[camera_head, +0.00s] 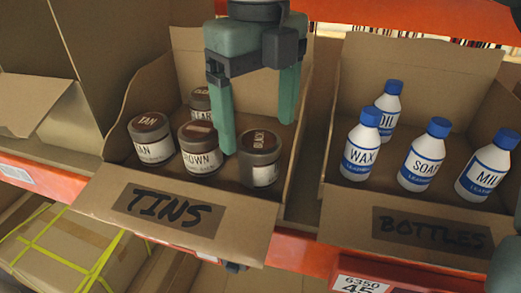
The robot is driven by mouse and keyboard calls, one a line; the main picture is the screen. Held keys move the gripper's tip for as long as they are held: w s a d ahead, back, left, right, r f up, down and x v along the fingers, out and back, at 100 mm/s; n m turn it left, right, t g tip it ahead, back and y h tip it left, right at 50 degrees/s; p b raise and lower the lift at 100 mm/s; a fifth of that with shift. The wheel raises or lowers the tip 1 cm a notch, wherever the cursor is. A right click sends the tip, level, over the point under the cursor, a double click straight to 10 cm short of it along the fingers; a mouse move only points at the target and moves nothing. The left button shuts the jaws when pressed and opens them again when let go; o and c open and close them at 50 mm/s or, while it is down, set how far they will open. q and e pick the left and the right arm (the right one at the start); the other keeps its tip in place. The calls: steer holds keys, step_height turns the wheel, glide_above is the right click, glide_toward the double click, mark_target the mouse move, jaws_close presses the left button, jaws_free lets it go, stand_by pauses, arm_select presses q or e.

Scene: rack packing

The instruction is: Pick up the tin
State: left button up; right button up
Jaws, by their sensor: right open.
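Several tins with dark brown lids stand upright in the cardboard box marked TINS (120,222). A tin marked TAN (152,146) is at the left, a tin marked BROWN (199,156) is in the middle, and a dark-lidded tin (260,168) is at the right. Another tin (199,101) stands behind, partly hidden by my gripper. My right gripper (257,136) reaches down into the box from above, open and empty. Its left finger is between the brown tin and the right tin; its other finger is behind the right tin. Contact cannot be told.
A cardboard box marked BOTTLES (345,228) stands to the right with several white, blue-capped bottles. Cardboard walls of the tin box rise on both sides of the gripper. An orange shelf edge (300,252) runs below the boxes. A taped carton (65,250) is lower left.

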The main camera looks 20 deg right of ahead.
mark_target(259, 139)
step_height(259, 139, down, 5)
steer(key=shift+r+p, duration=0.2)
steer(key=shift+p, duration=0.55)
steer(key=shift+f, duration=0.45)
steer(key=shift+c, duration=0.6)
steer(key=c, duration=1.4)
steer(key=shift+c, duration=0.2)
steer(key=shift+r, duration=0.15)
